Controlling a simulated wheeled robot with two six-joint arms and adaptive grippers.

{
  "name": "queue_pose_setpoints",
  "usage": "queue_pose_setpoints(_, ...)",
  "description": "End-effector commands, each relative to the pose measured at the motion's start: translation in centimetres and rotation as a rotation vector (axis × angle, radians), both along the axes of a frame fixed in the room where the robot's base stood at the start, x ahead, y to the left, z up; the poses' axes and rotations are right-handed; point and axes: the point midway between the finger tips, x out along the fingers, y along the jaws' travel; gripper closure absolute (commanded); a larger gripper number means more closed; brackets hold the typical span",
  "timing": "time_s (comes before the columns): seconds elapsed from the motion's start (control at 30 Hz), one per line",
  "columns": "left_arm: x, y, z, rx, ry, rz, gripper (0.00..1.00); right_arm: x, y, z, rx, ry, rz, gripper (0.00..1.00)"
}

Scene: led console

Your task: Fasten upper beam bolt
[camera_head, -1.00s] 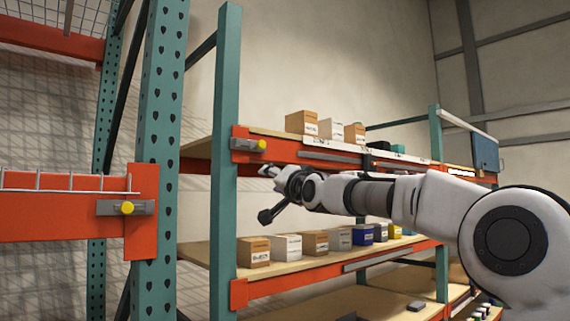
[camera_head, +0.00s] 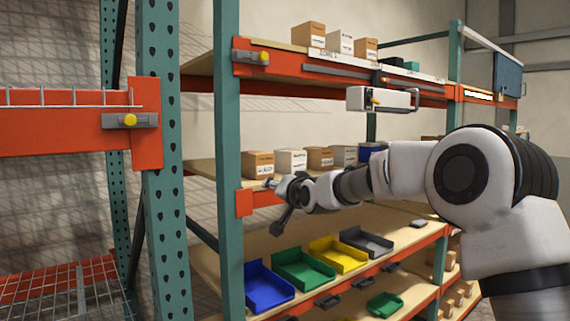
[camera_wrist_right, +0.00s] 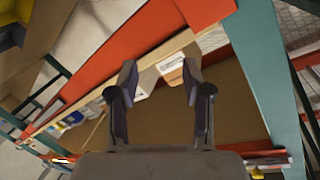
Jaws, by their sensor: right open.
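One yellow bolt (camera_head: 263,58) sits on a grey plate at the left end of the upper orange beam (camera_head: 330,75). Another yellow bolt (camera_head: 130,120) sits on a grey plate on the nearer left beam (camera_head: 60,128). My right gripper (camera_head: 274,200) is well below the upper bolt, near the left end of the middle orange beam (camera_head: 244,203). In the right wrist view, my right gripper (camera_wrist_right: 160,82) has its fingers apart with nothing held between them. My left gripper is not in view.
Teal uprights (camera_head: 230,150) stand left of my right gripper. Boxes (camera_head: 291,161) line the middle shelf. Blue (camera_head: 268,284), green and yellow bins sit on the lower shelf. A white-grey device (camera_head: 383,99) is at the upper beam. Open space lies in front of the rack.

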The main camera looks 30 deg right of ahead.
Motion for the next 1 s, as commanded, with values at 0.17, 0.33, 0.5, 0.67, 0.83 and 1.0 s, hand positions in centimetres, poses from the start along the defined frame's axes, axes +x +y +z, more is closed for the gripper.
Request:
queue_pose_setpoints(0.17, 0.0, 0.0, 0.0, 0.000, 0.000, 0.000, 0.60, 0.3, 0.9, -4.2, -0.020, 0.058, 0.013, 0.51)
queue_pose_setpoints(0.33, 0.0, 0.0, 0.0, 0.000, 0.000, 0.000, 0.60, 0.3, 1.3, -6.6, -0.031, 0.092, 0.020, 0.51)
queue_pose_setpoints(0.5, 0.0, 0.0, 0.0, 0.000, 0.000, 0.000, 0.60, 0.2, 1.5, -7.2, -0.034, 0.101, 0.022, 0.51)
queue_pose_setpoints(0.67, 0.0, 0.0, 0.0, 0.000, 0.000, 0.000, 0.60, 0.2, 1.4, -7.2, -0.034, 0.101, 0.022, 0.51)
queue_pose_setpoints(0.83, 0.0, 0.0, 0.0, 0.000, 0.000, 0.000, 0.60, 0.2, 1.4, -7.2, -0.034, 0.100, 0.022, 0.51)
queue_pose_setpoints(1.0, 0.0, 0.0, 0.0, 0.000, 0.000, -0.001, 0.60, 0.6, 1.2, -6.2, 0.025, 0.105, 0.008, 0.51)
